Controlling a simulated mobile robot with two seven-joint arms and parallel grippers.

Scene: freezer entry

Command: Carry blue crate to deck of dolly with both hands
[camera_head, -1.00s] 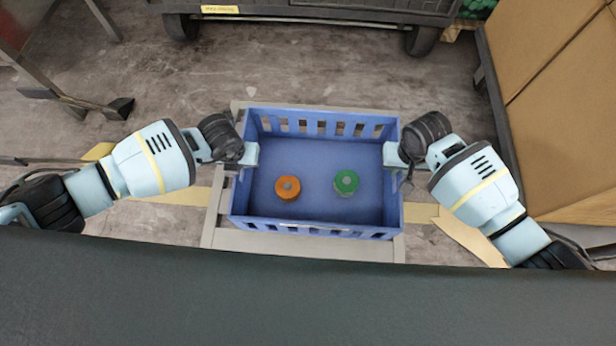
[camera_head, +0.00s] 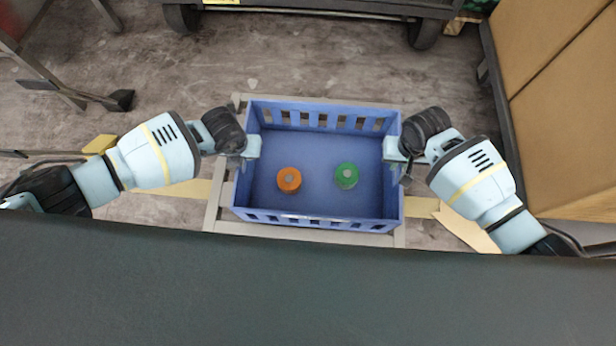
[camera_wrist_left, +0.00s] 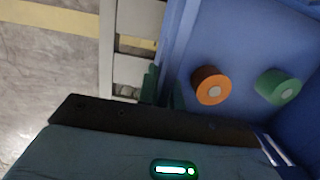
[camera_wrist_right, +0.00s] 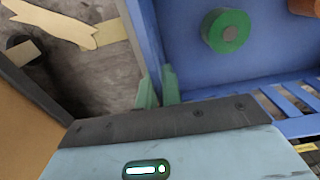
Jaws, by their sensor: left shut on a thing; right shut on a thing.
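The blue crate (camera_head: 318,155) is level in the middle of the head view, above or on a grey frame (camera_head: 224,226); I cannot tell whether they touch. An orange roll (camera_head: 289,180) and a green roll (camera_head: 346,176) lie apart on the crate floor. My left gripper (camera_head: 251,147) is shut on the crate's left end wall. My right gripper (camera_head: 392,149) is shut on its right end wall. Both walls show beside the grippers in the wrist views. A dark wheeled cart (camera_head: 330,7), possibly the dolly, is cut off at the top; its deck is mostly out of view.
Tall cardboard boxes (camera_head: 560,110) stand on the right, on a dark-edged base. A metal stand with dark feet (camera_head: 120,100) is at the left. Yellow floor marking (camera_head: 175,191) runs beside the frame. Bare concrete floor (camera_head: 300,60) lies between crate and cart.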

